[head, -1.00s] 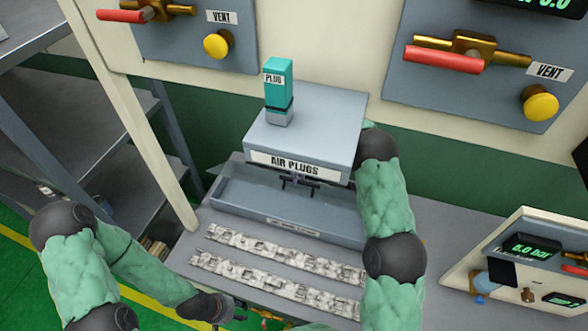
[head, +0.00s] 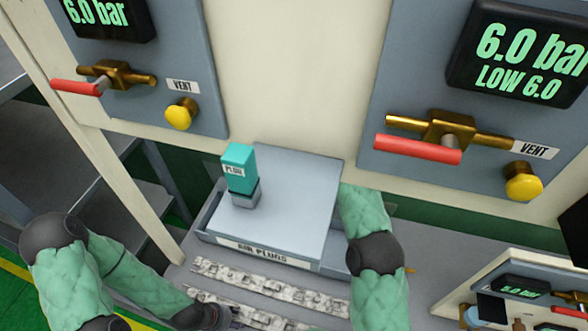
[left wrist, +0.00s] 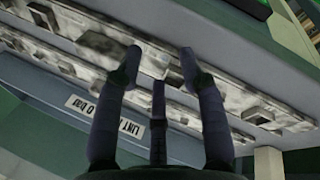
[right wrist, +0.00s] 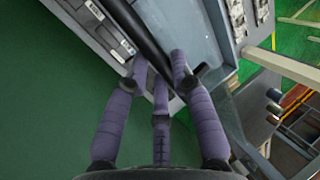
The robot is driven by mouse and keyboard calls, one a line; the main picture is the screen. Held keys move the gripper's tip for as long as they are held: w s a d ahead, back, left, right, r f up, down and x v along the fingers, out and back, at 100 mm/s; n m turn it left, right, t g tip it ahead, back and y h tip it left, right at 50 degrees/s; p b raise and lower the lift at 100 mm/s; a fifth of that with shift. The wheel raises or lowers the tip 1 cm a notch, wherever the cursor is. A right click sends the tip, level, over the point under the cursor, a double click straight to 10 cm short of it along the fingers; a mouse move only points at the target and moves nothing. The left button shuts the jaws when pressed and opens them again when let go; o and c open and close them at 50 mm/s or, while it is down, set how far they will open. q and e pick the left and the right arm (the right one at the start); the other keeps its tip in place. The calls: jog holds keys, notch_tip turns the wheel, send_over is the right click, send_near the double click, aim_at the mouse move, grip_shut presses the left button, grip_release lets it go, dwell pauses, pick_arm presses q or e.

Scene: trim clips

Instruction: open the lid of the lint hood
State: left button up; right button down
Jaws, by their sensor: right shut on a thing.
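A grey-blue body with a label that seems to read LINT (left wrist: 105,115) shows in the left wrist view. I take it as the lint hood; its lid is not clear to make out. In the head view a grey-blue trough (head: 335,258) lies mostly hidden under the AIR PLUGS box. My left gripper (left wrist: 160,58) is open and empty, its fingers in front of the pale mottled strips. My right gripper (right wrist: 158,70) is shut on a dark bar (right wrist: 148,35) beside a grey-blue surface. The right gripper is not visible in the head view.
The AIR PLUGS box (head: 290,200) bears a teal plug (head: 238,168). Mottled strips (head: 270,287) lie in front. Panels with red-handled valves (head: 418,148) and yellow vent knobs (head: 523,187) stand behind. A small gauge panel (head: 520,290) is at right, shelving (head: 120,205) at left.

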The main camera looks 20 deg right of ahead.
notch_tip(320, 180, down, 2)
jog(key=shift+d, duration=0.15)
dwell(0.3)
jog(key=c, duration=1.1)
grip_release()
jog(key=shift+w, duration=0.1)
jog(key=shift+o, duration=0.2)
notch_tip(320, 180, up, 10)
jog(key=shift+w+r, duration=0.15)
jog(key=shift+r, duration=0.1)
